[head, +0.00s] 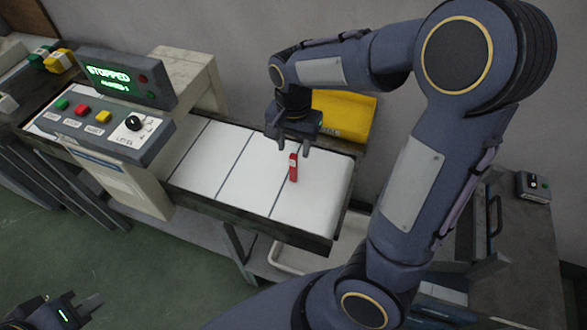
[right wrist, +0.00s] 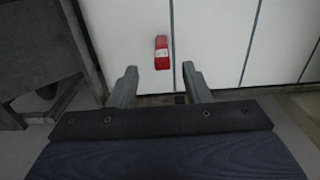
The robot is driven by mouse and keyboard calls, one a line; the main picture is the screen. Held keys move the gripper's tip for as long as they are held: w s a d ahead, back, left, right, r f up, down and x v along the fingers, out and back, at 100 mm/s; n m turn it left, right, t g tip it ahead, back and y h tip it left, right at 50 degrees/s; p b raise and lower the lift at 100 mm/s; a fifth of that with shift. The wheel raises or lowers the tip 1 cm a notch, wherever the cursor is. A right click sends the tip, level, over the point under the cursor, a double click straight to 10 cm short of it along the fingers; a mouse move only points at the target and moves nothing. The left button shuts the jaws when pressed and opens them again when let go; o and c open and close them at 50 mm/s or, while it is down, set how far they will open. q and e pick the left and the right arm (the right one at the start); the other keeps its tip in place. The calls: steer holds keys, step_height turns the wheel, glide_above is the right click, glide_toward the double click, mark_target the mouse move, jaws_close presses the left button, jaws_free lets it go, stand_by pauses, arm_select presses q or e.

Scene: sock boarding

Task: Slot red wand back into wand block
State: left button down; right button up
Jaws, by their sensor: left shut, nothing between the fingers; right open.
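A small red piece with a white label (head: 293,167), which looks like the red wand, is on the white belt near its right end. It also shows in the right wrist view (right wrist: 161,45), just beyond the fingertips and roughly in line with the gap between them. I cannot tell whether it stands or lies. My right gripper (head: 288,148) is open and empty, pointing down over the belt close to the red piece. My left gripper (head: 90,303) is shut and empty at the lower left, far from the belt. I cannot make out the wand block for certain.
A control panel (head: 110,125) with buttons and a knob stands left of the belt, under a display reading STOPPED (head: 108,74). A yellow bin (head: 345,112) is behind the belt. Yellow and green pieces (head: 60,60) sit at far left. A small switch box (head: 533,187) is at right.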

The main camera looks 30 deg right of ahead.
mark_target(293, 155)
steer(key=f, duration=0.7)
steer(key=shift+w+d+f, duration=0.1)
steer(key=shift+w+f, duration=0.05)
steer(key=shift+w, duration=0.1)
steer(key=shift+c, duration=0.2)
jaws_close()
